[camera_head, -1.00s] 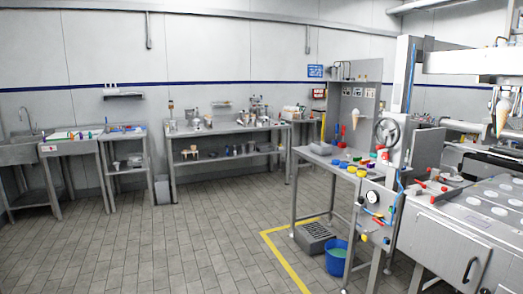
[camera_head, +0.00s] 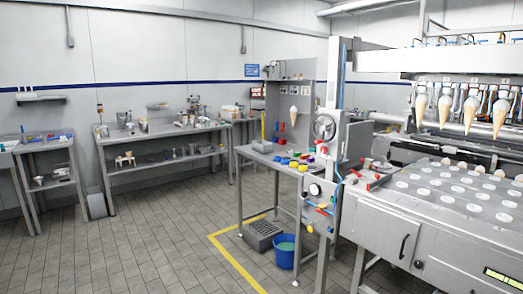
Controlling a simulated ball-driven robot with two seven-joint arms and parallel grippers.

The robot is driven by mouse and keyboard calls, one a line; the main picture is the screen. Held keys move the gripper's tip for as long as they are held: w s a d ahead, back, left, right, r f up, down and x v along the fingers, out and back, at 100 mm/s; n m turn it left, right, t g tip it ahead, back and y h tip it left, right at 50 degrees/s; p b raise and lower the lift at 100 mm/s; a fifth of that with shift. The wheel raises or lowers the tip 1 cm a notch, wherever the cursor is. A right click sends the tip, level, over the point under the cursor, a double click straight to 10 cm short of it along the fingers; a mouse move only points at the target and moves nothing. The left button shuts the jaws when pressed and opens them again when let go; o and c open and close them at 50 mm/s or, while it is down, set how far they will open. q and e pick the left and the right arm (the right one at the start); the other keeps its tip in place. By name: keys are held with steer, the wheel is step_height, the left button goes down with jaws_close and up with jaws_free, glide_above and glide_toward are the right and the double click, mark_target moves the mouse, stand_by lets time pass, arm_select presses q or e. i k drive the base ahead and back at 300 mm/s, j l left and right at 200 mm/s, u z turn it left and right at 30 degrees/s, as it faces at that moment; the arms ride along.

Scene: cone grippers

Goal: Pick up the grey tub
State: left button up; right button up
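A small light-grey tub (camera_head: 262,146) appears to sit on the left end of the metal bench (camera_head: 241,151), left of the coloured parts. It is small in the view, so its shape is not clear. A taller grey bin (camera_head: 96,203) stands on the floor at the left, beside the long back table. Neither of my grippers is in view.
A grey slotted crate (camera_head: 262,235) and a blue bucket (camera_head: 285,252) stand on the floor below the bench, inside a yellow floor line (camera_head: 232,262). A large machine (camera_head: 375,228) with hanging cones (camera_head: 470,110) fills the right. Tiled floor is clear at left front.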

mark_target(260, 146)
steer(key=i+u, duration=0.15)
steer(key=i, duration=3.4)
